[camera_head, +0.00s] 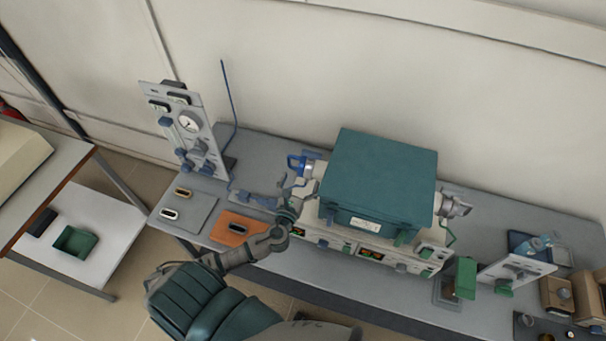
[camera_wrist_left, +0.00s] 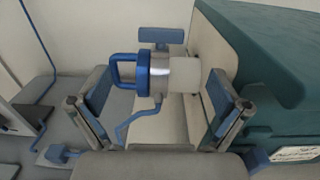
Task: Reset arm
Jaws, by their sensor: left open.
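My left arm comes in from the lower left of the head view. My left gripper (camera_head: 297,188) is at the left end of the teal muffle furnace (camera_head: 385,172). In the left wrist view, the two fingers of the left gripper (camera_wrist_left: 161,105) stand wide apart. A metal tube end with a blue collar and blue loop handle (camera_wrist_left: 148,74) shows between and beyond them; nothing appears gripped. The furnace (camera_wrist_left: 270,60) lies to the right there. The same blue-handled end (camera_head: 302,163) shows just behind the gripper in the head view. My right gripper is out of view.
A gauge panel (camera_head: 187,125) stands on the bench at the left, near an orange pad (camera_head: 238,229). A white panel with green parts (camera_head: 517,266) stands at the right. A low table with a green tray (camera_head: 76,241) is at far left.

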